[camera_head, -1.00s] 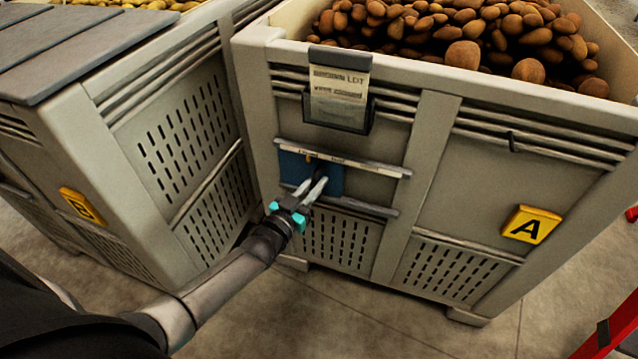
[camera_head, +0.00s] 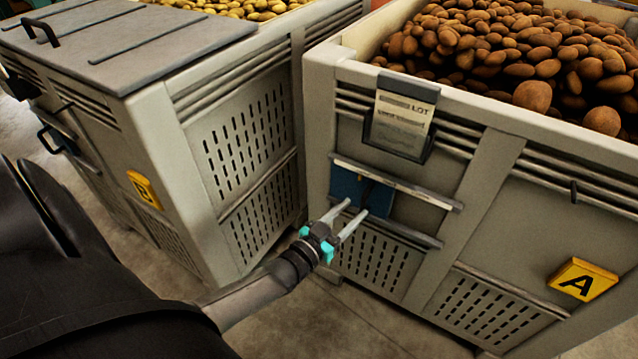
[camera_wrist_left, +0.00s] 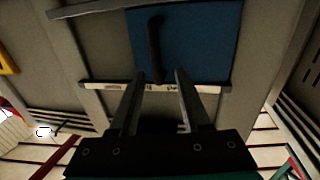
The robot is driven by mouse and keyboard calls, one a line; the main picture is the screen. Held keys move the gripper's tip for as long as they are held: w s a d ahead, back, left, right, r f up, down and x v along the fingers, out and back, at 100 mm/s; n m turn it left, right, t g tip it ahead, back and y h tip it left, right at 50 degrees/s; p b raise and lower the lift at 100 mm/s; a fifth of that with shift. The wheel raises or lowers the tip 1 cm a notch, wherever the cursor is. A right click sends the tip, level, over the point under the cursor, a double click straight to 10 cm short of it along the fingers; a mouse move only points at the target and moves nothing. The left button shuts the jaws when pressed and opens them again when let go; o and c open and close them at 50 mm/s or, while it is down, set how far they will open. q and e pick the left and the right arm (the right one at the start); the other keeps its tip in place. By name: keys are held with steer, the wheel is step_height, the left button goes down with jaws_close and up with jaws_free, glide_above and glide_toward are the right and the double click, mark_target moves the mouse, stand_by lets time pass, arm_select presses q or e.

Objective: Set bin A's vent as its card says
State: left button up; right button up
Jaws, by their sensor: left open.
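Bin A (camera_head: 495,195) is a grey crate of brown potatoes. Its vent is a blue sliding plate (camera_head: 346,187) at the left end of two rails, with a dark upright handle (camera_head: 368,194). The plate (camera_wrist_left: 205,40) and handle (camera_wrist_left: 155,45) also show in the left wrist view. Bin A's card (camera_head: 402,122) sits in a holder above; "LOT" is readable, its smaller lines are not. My left gripper (camera_head: 352,208) is open and empty, just in front of the plate. In the left wrist view the handle appears between its fingers (camera_wrist_left: 159,75), with no visible grip. My right gripper is out of view.
The upper rail carries a pale marked strip (camera_head: 400,185), unreadable here. Bin B (camera_head: 240,140), with yellow potatoes and a grey lid (camera_head: 120,40), stands close on the left. A yellow A plate (camera_head: 582,280) is at right. Floor (camera_head: 370,325) in front of bin A is clear.

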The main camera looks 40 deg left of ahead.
arm_select(q)
steer(key=s+a+p, duration=0.1)
steer(key=s+p, duration=0.2)
steer(key=s, duration=0.8)
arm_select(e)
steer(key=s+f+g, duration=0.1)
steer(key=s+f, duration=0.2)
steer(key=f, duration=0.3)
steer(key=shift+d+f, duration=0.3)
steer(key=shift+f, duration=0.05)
